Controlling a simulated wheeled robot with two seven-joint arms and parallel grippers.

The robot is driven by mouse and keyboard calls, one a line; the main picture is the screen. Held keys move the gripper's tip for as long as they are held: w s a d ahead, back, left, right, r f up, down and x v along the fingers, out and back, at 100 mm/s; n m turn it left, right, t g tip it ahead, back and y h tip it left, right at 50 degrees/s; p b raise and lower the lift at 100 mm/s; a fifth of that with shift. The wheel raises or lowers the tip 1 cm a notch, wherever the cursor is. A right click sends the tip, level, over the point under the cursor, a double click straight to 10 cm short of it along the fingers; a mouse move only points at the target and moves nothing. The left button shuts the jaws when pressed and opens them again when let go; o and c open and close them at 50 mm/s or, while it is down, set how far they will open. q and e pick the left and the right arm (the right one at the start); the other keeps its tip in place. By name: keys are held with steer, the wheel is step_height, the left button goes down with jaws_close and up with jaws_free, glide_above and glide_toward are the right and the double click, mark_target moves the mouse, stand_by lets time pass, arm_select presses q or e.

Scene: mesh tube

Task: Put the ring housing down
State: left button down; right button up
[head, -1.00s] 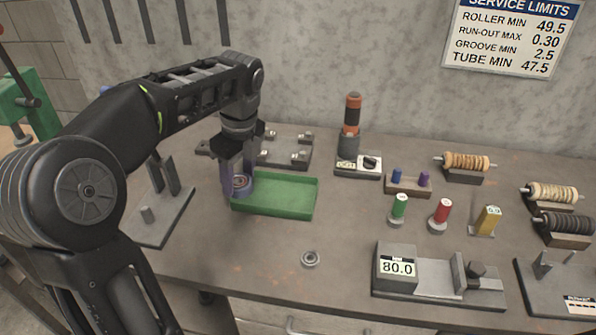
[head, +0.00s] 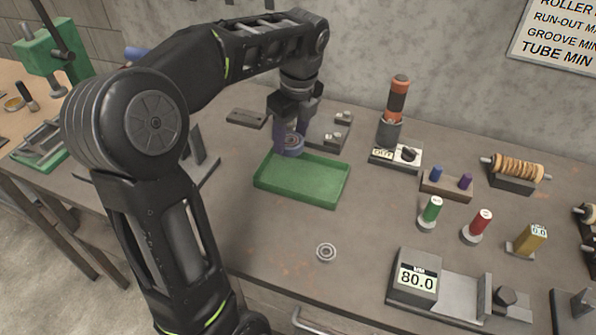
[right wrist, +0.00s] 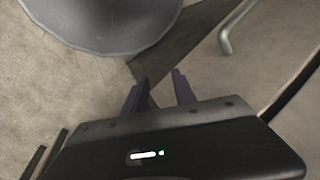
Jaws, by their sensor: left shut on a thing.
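The tray looks empty. My right gripper (right wrist: 158,90) shows only in the right wrist view, with its two dark fingers apart and nothing between them, above the floor.
A small metal ring (head: 326,252) lies in front of the tray. A grey fixture (head: 335,130) stands behind it. Coloured plugs, a tester (head: 396,155) and an 80.0 gauge block (head: 415,278) stand to the right. The table between tray and small ring is clear.

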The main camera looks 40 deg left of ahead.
arm_select(q)
glide_above(289, 175)
steer(key=f, duration=0.5)
steer(key=shift+d+f, duration=0.1)
steer(key=shift+d, duration=0.2)
steer(key=shift+f, duration=0.1)
steer(key=shift+f, duration=1.75)
steer(key=shift+f, duration=0.15)
steer(key=c, duration=0.6)
jaws_free()
steer(key=r, duration=0.4)
steer(key=d+r, duration=0.1)
steer(key=r, duration=0.7)
steer(key=shift+s+d+r, duration=0.1)
steer(key=shift+d, duration=0.3)
